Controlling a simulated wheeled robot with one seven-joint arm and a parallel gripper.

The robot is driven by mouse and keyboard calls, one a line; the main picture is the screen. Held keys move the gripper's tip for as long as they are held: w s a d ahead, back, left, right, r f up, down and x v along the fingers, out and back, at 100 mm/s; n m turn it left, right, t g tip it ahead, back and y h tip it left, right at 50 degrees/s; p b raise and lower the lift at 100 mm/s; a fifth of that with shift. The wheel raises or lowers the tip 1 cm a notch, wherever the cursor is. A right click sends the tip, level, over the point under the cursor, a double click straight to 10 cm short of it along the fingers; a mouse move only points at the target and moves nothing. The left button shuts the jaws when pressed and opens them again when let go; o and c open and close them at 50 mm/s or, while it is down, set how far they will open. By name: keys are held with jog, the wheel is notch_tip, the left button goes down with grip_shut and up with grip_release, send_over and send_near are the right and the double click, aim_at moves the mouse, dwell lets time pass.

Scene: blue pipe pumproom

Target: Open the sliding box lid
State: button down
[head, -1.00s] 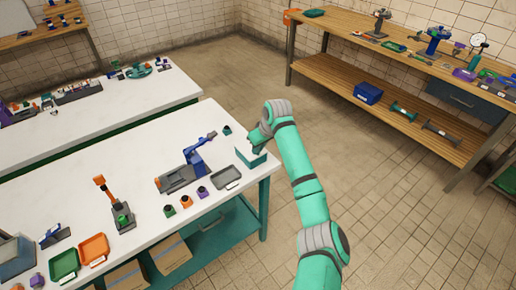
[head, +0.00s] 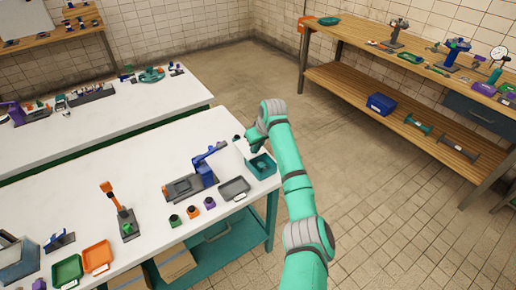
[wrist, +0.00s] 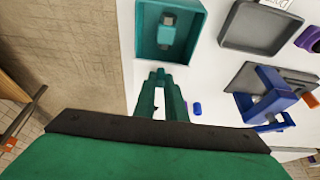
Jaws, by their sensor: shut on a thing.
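The teal box (head: 262,172) stands near the right corner of the white table, its top open. In the wrist view the box (wrist: 142,30) shows an inside with a grey and teal bolt-like piece (wrist: 168,32). A pale lid (head: 242,147) appears drawn back off the box, on the gripper's side; its edges blend with the white table. My gripper (head: 254,143) is just behind the box. In the wrist view my gripper (wrist: 160,78) is shut beside the box's near wall, seemingly on the lid; the grip itself is hidden.
A grey tray (head: 234,188) and a blue clamp-like device (head: 205,165) stand left of the box. A small blue cylinder (wrist: 197,108) lies near my fingers. Small coloured pieces (head: 193,211) stand farther left. Open floor lies right of the table.

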jog(key=c, duration=1.8)
grip_release()
jog(key=v, duration=1)
jog(key=shift+r, duration=0.3)
jog(key=shift+s+d, duration=0.15)
